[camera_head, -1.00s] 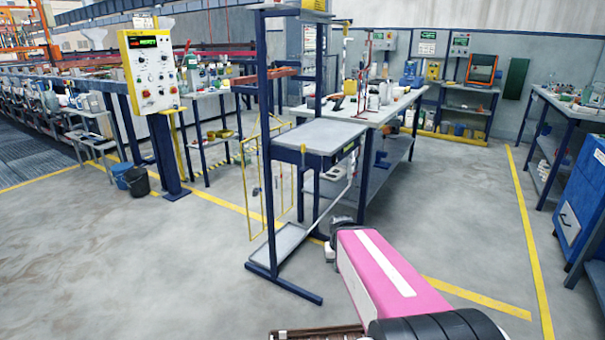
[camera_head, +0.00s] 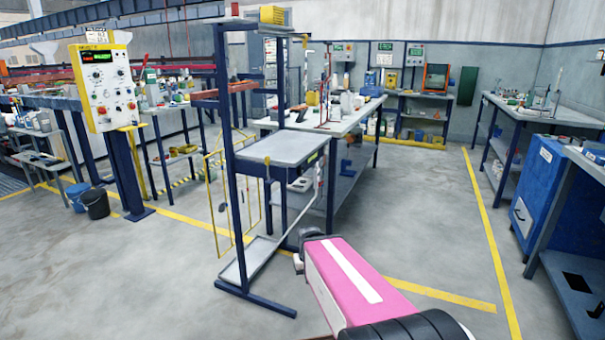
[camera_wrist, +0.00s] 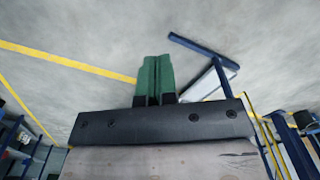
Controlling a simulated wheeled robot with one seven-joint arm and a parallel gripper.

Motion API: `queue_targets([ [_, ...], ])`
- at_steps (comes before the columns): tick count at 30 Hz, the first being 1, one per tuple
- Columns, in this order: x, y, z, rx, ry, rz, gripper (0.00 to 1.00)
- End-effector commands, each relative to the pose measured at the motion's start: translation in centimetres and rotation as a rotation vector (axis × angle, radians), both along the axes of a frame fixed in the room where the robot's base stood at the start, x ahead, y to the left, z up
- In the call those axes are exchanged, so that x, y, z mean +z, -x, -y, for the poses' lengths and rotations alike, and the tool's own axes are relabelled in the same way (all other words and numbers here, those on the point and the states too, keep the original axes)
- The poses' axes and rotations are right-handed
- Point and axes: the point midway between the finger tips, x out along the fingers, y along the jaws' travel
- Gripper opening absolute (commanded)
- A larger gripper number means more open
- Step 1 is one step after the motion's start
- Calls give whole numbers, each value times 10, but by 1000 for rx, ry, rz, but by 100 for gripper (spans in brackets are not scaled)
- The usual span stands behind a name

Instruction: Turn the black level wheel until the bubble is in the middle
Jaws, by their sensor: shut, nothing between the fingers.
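My gripper shows in the wrist view with its two green fingers (camera_wrist: 154,78) together and nothing between them. It points at bare floor, with the foot of a blue rack beyond it. In the head view my pink arm reaches forward at the lower middle, and the gripper's fingers cannot be made out. I cannot make out a black level wheel or a bubble in either view.
A blue rack (camera_head: 238,195) with a grey shelf top (camera_head: 290,148) stands just ahead of my arm. A control panel (camera_head: 104,88) stands at left, with buckets (camera_head: 95,203) by its post. A blue cabinet (camera_head: 540,190) is at right. Floor between is clear.

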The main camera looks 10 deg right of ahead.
Motion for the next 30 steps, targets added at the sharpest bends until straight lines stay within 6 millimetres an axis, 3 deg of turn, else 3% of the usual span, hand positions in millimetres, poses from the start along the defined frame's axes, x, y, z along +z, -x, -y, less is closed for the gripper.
queue_targets([
  [6, 0, 0, 0, 0, 0, 0, 0],
  [13, 2, -17, -2, 30, -75, 10, 75],
  [17, 10, -49, -3, 96, -221, 50, 76],
  [23, 43, -116, 4, 243, -500, 225, 76],
  [30, 117, -205, 44, 434, -770, 627, 76],
])
